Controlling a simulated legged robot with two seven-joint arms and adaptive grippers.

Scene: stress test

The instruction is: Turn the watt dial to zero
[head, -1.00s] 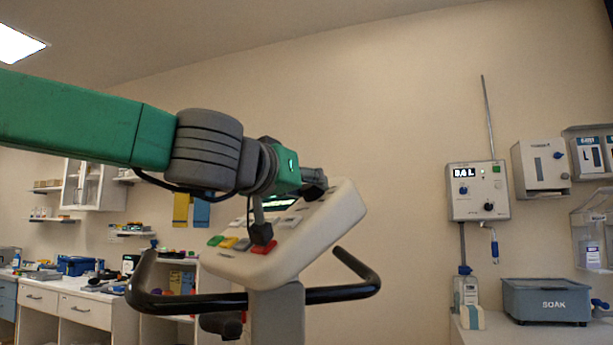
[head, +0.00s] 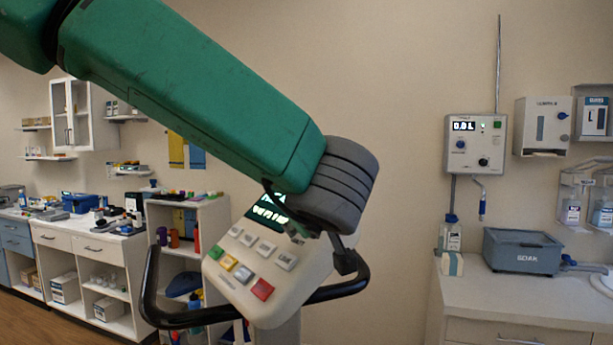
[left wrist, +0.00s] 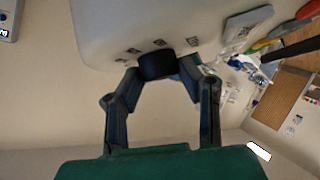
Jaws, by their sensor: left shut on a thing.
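The exercise-bike console (head: 240,275) is a pale slab with a lit display (head: 268,210), grey keys and green, yellow and red keys. In the left wrist view its pale edge and face (left wrist: 110,25) fill the top. The watt dial (left wrist: 155,66) is a short black knob there with small printed marks around it. My left gripper (left wrist: 160,72) is shut on the dial, one finger on each side. In the head view my arm covers the dial and most of the gripper, and one dark finger link shows at the console's right side. My right gripper is not in view.
Black handlebars (head: 340,290) curve around the console, close under my left arm. A wall unit with a display (head: 475,143) and a grey SOAK tub (head: 522,251) on a counter are at right. Shelves and cluttered counters (head: 85,245) stand at left. Open wall lies between.

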